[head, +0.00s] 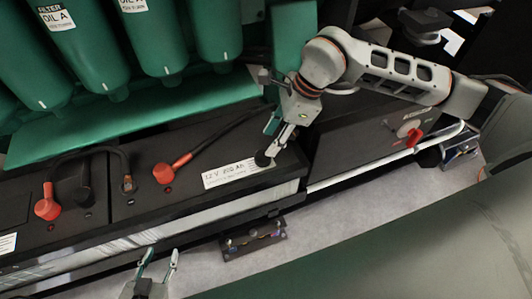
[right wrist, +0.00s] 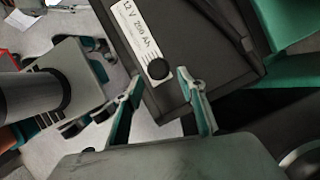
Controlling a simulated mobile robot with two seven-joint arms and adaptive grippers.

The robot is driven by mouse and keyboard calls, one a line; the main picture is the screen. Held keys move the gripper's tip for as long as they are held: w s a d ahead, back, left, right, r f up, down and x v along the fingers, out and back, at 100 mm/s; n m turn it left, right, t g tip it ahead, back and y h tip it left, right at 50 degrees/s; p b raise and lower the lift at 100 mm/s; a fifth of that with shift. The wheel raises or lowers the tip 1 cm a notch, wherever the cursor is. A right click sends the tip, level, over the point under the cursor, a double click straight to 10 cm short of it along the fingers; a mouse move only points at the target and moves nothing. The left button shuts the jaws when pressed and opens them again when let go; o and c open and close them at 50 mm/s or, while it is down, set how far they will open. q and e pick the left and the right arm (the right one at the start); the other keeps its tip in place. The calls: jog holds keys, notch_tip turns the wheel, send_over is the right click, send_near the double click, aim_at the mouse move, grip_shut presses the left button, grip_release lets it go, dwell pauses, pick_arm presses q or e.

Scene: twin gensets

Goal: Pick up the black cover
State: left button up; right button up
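A small round black cover (head: 263,159) sits on top of the right-hand battery (head: 228,150), at the end of its white label. It also shows in the right wrist view (right wrist: 158,69) as a dark disc beside the label, just beyond the fingertips. My right gripper (head: 274,152) is over the battery's right end, close to the cover, and partly hides it in the head view. Its fingers are apart in the right wrist view (right wrist: 156,88), with nothing between them. My left gripper (head: 160,252) is open and empty in front of the batteries, low in the head view.
Red terminal covers (head: 164,174) with cables stand on the batteries to the left. Green cylinders (head: 145,40) hang close behind. A dark box with a red switch (head: 413,137) stands to the right. A small tray (head: 254,240) lies on the floor in front.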

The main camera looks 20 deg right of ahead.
aim_at(263, 157)
jog(key=x, duration=0.6)
jog(key=shift+s+f, duration=0.2)
jog(key=shift+f, duration=0.25)
jog(key=shift+c, duration=0.5)
jog(key=c, duration=0.6)
